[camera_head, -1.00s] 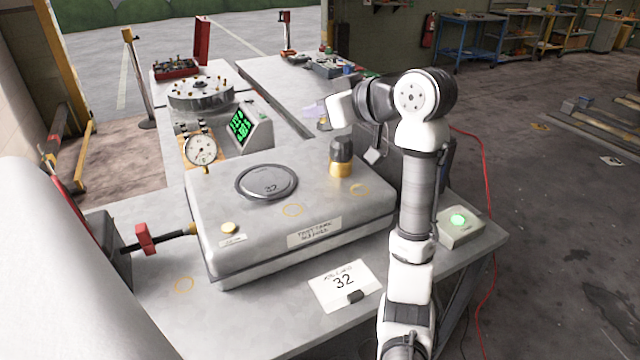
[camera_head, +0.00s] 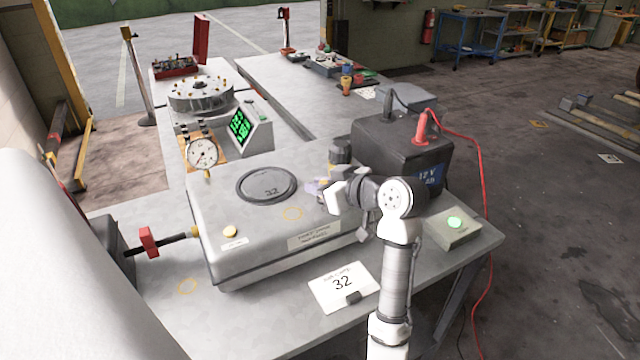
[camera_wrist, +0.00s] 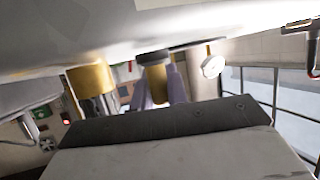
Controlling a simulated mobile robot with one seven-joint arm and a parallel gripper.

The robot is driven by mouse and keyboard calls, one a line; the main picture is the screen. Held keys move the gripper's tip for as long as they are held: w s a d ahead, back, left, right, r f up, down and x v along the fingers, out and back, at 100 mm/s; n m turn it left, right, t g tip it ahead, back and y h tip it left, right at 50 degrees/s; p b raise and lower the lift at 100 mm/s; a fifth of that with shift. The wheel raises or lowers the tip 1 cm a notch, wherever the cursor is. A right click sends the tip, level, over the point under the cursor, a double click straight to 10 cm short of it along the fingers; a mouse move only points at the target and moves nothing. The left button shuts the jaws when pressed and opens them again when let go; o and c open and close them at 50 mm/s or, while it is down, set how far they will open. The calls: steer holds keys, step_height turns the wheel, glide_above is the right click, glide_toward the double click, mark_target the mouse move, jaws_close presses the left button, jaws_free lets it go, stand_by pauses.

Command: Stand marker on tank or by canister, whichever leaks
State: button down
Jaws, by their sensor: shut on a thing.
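The grey tank (camera_head: 225,245) sits on the bench, with a round lid (camera_head: 267,186) reading 32. In the wrist view, where the tank (camera_wrist: 60,25) fills the top, the fingers are shut on a small yellow-brown piece, likely the marker (camera_wrist: 157,80). It is close to the tank top; I cannot tell whether it touches. I cannot clearly identify a canister, nor see a leak.
A dark-capped fitting (camera_head: 340,150) stands behind my gripper; its brass part shows in the wrist view (camera_wrist: 92,80). A black battery (camera_head: 395,150) with a red cable is at right. A dial gauge (camera_head: 203,153), green screen (camera_head: 240,125), card 32 (camera_head: 343,284) and green-lit box (camera_head: 455,223) are nearby.

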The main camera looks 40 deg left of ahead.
steer(key=shift+f, duration=0.2)
steer(key=shift+f, duration=0.15)
steer(key=c, duration=1.4)
jaws_free()
steer(key=shift+o, duration=0.2)
